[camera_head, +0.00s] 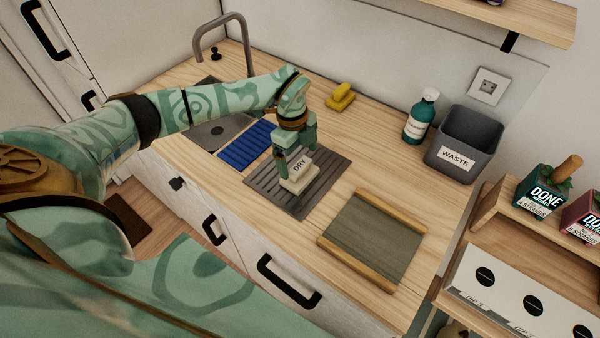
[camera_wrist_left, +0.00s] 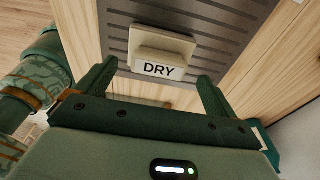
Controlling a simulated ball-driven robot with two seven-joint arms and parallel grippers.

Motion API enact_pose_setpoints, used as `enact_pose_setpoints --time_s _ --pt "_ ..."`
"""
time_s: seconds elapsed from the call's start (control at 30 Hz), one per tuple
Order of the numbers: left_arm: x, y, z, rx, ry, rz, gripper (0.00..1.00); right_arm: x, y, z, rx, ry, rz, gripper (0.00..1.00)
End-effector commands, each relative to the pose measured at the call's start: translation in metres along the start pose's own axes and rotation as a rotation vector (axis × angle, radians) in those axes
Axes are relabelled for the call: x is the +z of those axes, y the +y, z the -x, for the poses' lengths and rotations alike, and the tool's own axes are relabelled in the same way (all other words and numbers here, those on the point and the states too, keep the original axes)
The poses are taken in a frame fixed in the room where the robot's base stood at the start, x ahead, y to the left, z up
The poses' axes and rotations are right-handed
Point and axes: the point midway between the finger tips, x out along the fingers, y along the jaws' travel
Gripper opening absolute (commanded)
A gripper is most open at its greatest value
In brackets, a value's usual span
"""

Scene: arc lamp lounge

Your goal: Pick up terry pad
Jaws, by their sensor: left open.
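The terry pad, a cream block labelled DRY (camera_head: 298,180), sits on the dark ribbed drain mat (camera_head: 325,172) on the counter. It also shows in the left wrist view (camera_wrist_left: 162,46), label facing me, between and just beyond the fingertips. My left gripper (camera_head: 294,162) reaches down over the pad from behind it. In the left wrist view the left gripper (camera_wrist_left: 157,72) has its two fingers wide apart, with nothing between them but a view of the pad. The gripper partly hides the pad's far side in the head view. My right gripper is not in view.
A blue ribbed mat (camera_head: 247,138) and the sink (camera_head: 212,133) lie left of the drain mat. A yellow sponge (camera_head: 340,97), teal bottle (camera_head: 418,120) and grey WASTE bin (camera_head: 466,138) stand behind. A green-grey board with wooden ends (camera_head: 372,240) lies in front right.

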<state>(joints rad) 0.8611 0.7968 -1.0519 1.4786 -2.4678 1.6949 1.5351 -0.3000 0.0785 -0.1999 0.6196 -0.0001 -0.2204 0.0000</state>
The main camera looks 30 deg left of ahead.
Motion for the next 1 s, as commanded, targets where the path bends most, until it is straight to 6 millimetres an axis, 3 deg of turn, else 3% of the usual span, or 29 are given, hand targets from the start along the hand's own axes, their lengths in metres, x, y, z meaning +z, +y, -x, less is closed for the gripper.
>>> enact_pose_setpoints --time_s 0.2,0.4,0.43,0.6,1.0 --pt "-0.001 0.002 -0.035 0.002 0.001 0.001 0.94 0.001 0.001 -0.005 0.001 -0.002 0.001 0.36" --pt "-0.001 0.001 -0.036 0.0 0.0 0.0 0.94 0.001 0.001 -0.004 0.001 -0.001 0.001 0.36" --pt "-0.001 0.001 -0.036 0.0 0.0 0.0 0.91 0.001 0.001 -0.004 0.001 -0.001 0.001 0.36" --pt "-0.001 0.001 -0.036 0.0 0.0 0.0 0.44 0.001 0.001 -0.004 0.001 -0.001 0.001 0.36" --pt "-0.002 0.001 -0.03 -0.001 0.0 0.0 0.44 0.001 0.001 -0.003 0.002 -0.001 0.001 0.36"
